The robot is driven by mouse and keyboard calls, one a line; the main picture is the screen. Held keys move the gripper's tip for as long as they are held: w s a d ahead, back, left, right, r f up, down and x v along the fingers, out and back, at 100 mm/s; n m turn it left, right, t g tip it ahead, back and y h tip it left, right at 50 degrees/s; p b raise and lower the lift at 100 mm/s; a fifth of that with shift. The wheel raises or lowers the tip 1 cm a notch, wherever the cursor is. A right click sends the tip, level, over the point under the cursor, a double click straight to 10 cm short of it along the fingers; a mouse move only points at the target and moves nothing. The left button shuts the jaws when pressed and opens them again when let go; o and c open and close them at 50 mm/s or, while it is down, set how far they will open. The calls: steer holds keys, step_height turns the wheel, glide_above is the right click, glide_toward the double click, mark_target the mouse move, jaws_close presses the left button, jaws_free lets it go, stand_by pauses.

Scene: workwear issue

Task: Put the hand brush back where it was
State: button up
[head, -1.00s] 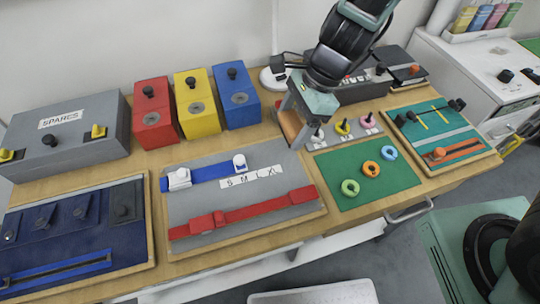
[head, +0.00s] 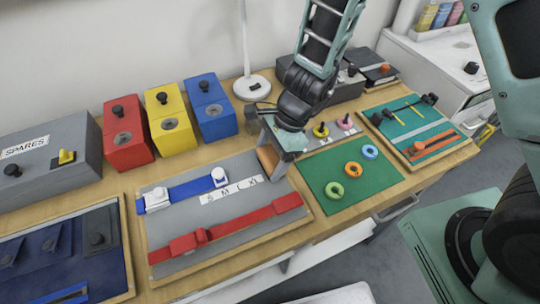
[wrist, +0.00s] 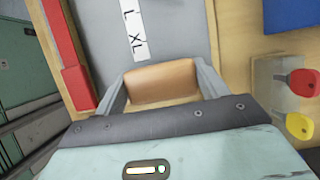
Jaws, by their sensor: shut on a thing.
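The hand brush (wrist: 162,84) shows as a smooth tan-brown block between the two fingers in the wrist view; no bristles are visible. My gripper (wrist: 161,78) is shut on it, one grey finger at each end. In the head view my gripper (head: 275,162) is over the right edge of the grey board (head: 172,228), by the XL end of its size strip (head: 231,190). The brown brush (head: 267,158) shows partly beside the finger there. I cannot tell whether the brush touches the board.
A red strap (head: 240,222) lies along the board's front. The green mat (head: 328,188) with several coloured rings is close on the right, with knobbed pegs (head: 321,130) behind it. Red, yellow and blue boxes (head: 208,107) and a lamp base (head: 252,88) stand at the back.

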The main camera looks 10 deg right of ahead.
steer(key=o, duration=0.9)
steer(key=shift+f, duration=0.1)
steer(key=shift+o, duration=0.2)
steer(key=shift+r, duration=0.2)
steer(key=s+p+v, duration=0.1)
steer(key=p+v, duration=0.2)
steer(key=v, duration=0.9)
steer(key=s+r+n+h, duration=0.2)
steer(key=s+r+n, duration=0.2)
steer(key=s+n, duration=0.4)
steer(key=s+r+n+h, duration=0.2)
steer(key=s+r+n, duration=0.3)
steer(key=n, duration=1)
steer(key=shift+s+r+n+t, duration=0.3)
steer(key=shift+s+t, duration=0.1)
steer(key=shift+s, duration=0.95)
